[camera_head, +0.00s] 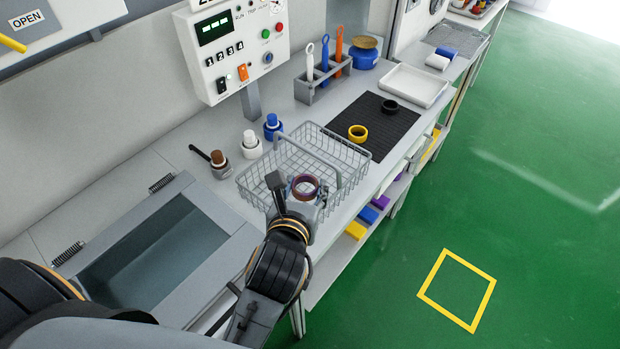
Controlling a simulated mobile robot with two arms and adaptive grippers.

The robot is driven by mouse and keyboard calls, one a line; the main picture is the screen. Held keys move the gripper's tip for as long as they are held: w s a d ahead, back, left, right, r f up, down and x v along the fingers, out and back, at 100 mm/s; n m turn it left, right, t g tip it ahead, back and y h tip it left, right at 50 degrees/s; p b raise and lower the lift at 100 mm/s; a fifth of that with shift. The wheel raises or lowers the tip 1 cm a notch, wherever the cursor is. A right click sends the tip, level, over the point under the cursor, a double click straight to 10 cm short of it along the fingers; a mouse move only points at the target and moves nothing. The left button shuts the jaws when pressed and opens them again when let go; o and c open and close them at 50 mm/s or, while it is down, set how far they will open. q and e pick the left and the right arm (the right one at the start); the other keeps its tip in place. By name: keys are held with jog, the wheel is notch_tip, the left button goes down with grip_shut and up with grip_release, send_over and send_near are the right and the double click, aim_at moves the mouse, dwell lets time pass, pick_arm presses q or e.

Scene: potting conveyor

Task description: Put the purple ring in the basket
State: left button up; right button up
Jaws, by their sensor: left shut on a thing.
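The purple ring (305,187) is held by my left gripper (300,190), which is shut on it. The ring looks dark purple with a reddish-brown tint. In the head view, the gripper and ring appear over the near side of the wire basket (349,151), which stands on the bench. I cannot tell the ring's height above the basket floor. The gripper hides part of the basket's near wall. The basket's handle arches across it. My right gripper is not in view.
A white tray (413,85) stands beyond. Bottles, including a blue one (272,126) and a white one (251,145), stand left of the basket. A tool holder (323,84) is behind.

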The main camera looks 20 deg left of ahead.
pick_arm(q)
jog(key=x, duration=0.3)
jog(key=p+x, duration=0.1)
jog(key=x, duration=0.7)
jog(key=shift+s+a+f, duration=0.1)
jog(key=shift+s+f, duration=0.05)
jog(key=shift+f, duration=0.2)
jog(key=shift+w+f, duration=0.25)
jog(key=shift+w, duration=0.15)
jog(key=x, duration=0.3)
jog(key=shift+f+p, duration=0.35)
jog(key=shift+f, duration=0.1)
jog(key=shift+s, duration=0.1)
jog(key=shift+f+b, duration=0.35)
jog(key=shift+f, duration=0.25)
jog(key=o, duration=0.8)
